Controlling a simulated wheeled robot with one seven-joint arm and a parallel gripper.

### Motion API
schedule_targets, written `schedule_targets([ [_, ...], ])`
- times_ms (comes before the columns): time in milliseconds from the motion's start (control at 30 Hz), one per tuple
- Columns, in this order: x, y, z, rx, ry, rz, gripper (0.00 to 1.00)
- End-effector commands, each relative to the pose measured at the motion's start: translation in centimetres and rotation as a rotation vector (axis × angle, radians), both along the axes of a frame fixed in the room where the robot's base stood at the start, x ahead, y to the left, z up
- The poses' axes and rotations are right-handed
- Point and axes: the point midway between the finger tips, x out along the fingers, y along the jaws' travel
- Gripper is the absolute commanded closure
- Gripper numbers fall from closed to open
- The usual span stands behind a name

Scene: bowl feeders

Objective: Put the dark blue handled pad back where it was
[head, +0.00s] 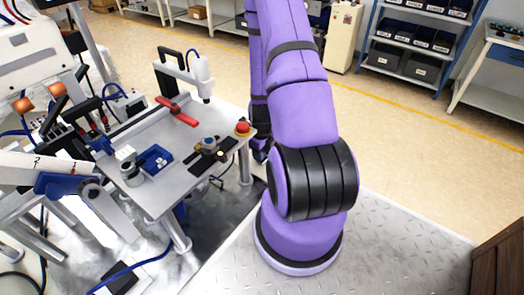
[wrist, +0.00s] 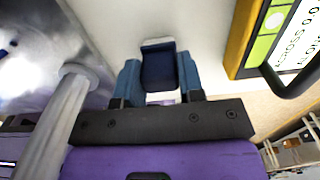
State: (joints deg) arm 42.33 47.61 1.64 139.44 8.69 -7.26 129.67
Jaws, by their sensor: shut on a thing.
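The dark blue handled pad (wrist: 158,68) is between the two blue fingers of my gripper (wrist: 158,62) in the wrist view. The fingers touch it from both sides, and a paler top edge shows at its far end. Its handle cannot be made out. In the head view my purple arm covers most of the gripper, and the pad cannot be made out there. The metal work table (head: 155,207) stands left of the arm. A dark blue fixture (head: 155,157) sits on it, and I cannot tell where the pad's place is.
On the table are a red-handled clamp (head: 178,112), a red button (head: 242,128), a white press head (head: 203,80) and dark strips (head: 205,163).

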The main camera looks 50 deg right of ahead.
Motion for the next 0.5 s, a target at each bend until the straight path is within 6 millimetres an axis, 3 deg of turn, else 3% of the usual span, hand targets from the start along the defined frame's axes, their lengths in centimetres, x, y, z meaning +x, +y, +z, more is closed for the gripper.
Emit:
schedule_targets([
  [233, 0.0, -0.02, -0.2, 0.0, 0.0, 0.001, 0.94],
  [267, 0.0, -0.02, -0.23, 0.0, 0.0, 0.001, 0.62],
  [300, 0.01, -0.03, -0.2, 0.0, 0.0, 0.001, 0.53],
  [367, 0.01, -0.03, -0.2, 0.0, 0.0, 0.001, 0.39],
  [500, 0.01, -0.03, -0.19, 0.0, 0.0, 0.001, 0.39],
])
